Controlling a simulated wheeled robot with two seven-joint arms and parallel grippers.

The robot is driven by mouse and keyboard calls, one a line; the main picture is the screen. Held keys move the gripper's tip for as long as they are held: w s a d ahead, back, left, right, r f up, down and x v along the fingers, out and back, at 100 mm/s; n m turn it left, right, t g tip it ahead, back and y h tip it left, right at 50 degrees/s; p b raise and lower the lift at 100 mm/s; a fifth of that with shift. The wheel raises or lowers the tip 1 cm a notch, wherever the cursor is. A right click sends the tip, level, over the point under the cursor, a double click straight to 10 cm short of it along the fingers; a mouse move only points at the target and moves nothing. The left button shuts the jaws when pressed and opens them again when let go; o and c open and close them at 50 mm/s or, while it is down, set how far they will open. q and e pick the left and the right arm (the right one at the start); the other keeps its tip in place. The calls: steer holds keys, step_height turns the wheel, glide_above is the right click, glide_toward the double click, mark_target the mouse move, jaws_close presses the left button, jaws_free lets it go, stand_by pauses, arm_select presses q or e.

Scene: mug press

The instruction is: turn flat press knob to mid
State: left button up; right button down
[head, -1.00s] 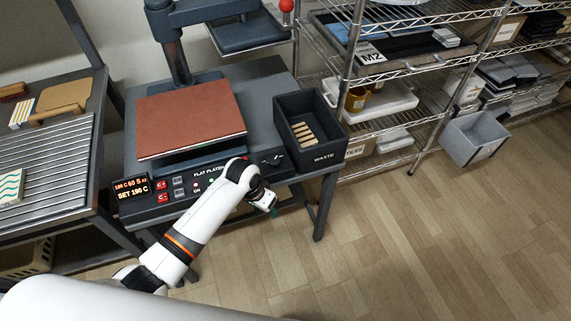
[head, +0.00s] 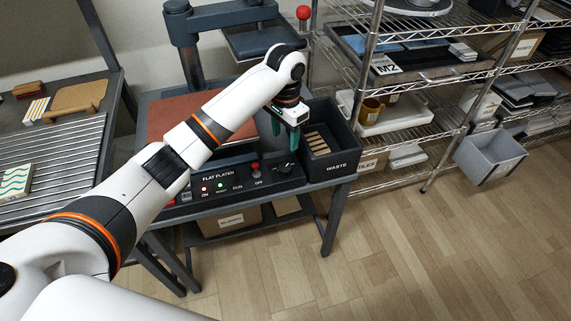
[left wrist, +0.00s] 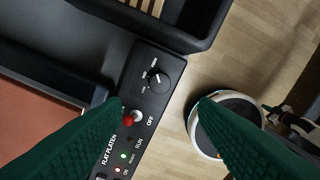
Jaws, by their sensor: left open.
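The flat press control panel (head: 225,187) runs along the front of the press. Its black round knob (left wrist: 160,81) has a pale pointer line and small marks on its left side, too small to read surely. In the head view the knob (head: 283,169) is small and dark, just below my left gripper. My left gripper (head: 284,140) has green fingers pointing down over the panel's right end. In the left wrist view the open fingers (left wrist: 157,104) stand apart with the knob ahead of the gap between them, apparently untouched. My right gripper is not in view.
A red-tipped switch (left wrist: 129,120) sits beside the knob, near the left finger. The black waste bin (head: 330,150) stands close to the gripper's right. The press's brown pad (head: 172,117) lies behind my arm. The floor in front is clear.

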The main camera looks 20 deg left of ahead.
mark_target(285, 167)
arm_select(q)
step_height(285, 167, down, 12)
steer(key=shift+r+b, duration=0.1)
steer(key=shift+b, duration=0.2)
steer(key=c, duration=1)
steer(key=shift+r+p, duration=0.15)
steer(key=shift+p, duration=0.4)
steer(key=n+p, duration=0.5)
steer(key=p, duration=0.2)
steer(key=shift+r+n, duration=0.1)
steer(key=shift+n, duration=0.2)
steer(key=n+p, duration=0.2)
steer(key=shift+n, duration=0.4)
steer(key=shift+f+n+p, duration=0.2)
steer(key=shift+n+p, duration=0.4)
steer(key=shift+n, duration=0.1)
